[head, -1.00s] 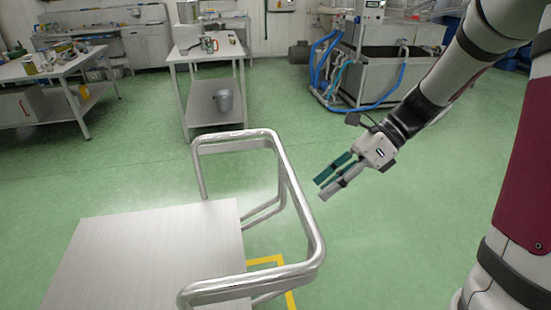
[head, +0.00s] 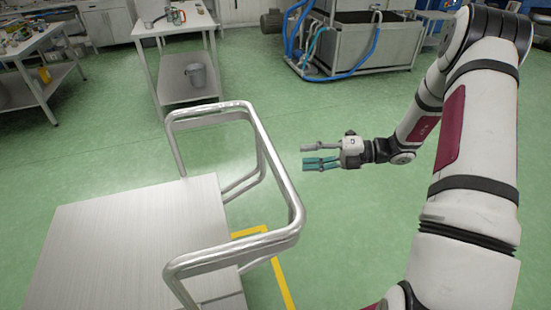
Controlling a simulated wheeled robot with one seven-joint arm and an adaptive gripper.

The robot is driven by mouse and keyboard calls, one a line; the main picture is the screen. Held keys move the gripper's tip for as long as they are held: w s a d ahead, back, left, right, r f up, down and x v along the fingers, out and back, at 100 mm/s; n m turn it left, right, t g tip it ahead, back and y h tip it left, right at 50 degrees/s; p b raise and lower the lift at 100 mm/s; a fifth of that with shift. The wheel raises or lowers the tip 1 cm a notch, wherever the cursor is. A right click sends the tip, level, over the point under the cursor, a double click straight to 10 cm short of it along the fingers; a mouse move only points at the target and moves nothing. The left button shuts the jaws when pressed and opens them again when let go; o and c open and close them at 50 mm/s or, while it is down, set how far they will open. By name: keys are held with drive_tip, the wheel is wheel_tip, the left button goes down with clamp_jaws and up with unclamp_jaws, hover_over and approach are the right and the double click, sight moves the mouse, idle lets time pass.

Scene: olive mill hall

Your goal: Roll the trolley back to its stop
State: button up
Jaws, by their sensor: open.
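The trolley is a steel cart with a flat brushed deck (head: 125,240) at the lower left of the head view. Its tubular push handle (head: 272,165) rises at the deck's right end. My gripper (head: 305,156) is open and empty, to the right of the handle and apart from it, with its fingers pointing left towards the handle. A yellow floor marking (head: 281,278) shows partly under and beside the handle end of the trolley. I cannot make out a stop.
A steel table (head: 175,26) with a lower shelf and a grey bucket (head: 196,75) stands behind the trolley. Another worktable (head: 38,42) is at the upper left. A steel tank (head: 372,45) with blue hoses stands at the back. Green floor (head: 345,235) is clear right of the trolley.

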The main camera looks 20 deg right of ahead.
sight(275, 159)
drive_tip(key=x, duration=1)
drive_tip(key=shift+p, duration=0.4)
clamp_jaws()
